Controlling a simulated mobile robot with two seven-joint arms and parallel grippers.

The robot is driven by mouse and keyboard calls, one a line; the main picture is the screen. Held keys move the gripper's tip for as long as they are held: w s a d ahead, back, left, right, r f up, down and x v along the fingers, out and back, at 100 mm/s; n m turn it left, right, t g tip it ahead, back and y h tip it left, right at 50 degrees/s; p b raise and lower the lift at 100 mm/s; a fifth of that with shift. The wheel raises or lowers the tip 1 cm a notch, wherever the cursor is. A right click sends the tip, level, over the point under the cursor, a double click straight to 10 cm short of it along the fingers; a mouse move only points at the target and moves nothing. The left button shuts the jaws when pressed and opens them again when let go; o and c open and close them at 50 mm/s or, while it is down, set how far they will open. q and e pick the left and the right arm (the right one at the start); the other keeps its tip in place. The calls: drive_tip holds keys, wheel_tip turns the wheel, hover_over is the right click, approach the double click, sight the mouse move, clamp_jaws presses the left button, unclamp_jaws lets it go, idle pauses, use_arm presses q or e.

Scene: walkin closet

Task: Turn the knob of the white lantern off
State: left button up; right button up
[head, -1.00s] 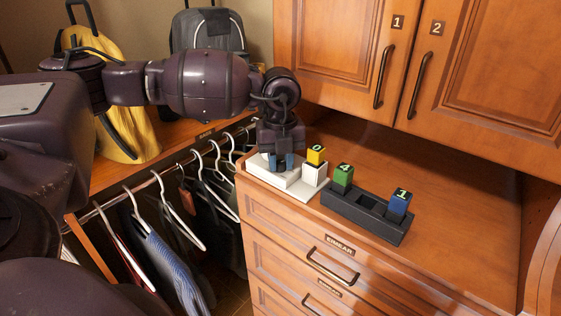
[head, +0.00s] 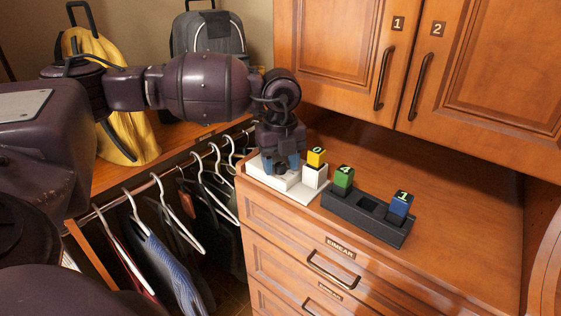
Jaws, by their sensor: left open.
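No lantern shape stands out in view. A low white object (head: 290,183) lies at the left end of the dresser top, under my left gripper (head: 281,164); I cannot tell whether it is the white lantern. My left gripper points down at it with its blue-padded fingers apart. A small dark round part (head: 281,169) shows between the fingertips; I cannot tell whether it is a knob or whether the fingers touch it. The gripper hides the back of the white object. My right gripper is not in view.
A yellow block marked 0 (head: 317,156) sits on a white block (head: 314,177) close right of the gripper. A black holder (head: 362,221) carries a green block (head: 343,178) and a blue block (head: 400,204). Cabinet doors (head: 478,75) stand above; hangers (head: 187,222) hang left.

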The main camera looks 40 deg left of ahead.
sight(280, 165)
use_arm(q)
drive_tip(key=shift+r, duration=0.1)
wheel_tip(280, 165, up, 11)
drive_tip(key=shift+f+b, duration=0.2)
drive_tip(key=shift+b, duration=0.1)
drive_tip(key=shift+s, duration=0.1)
idle(0.6)
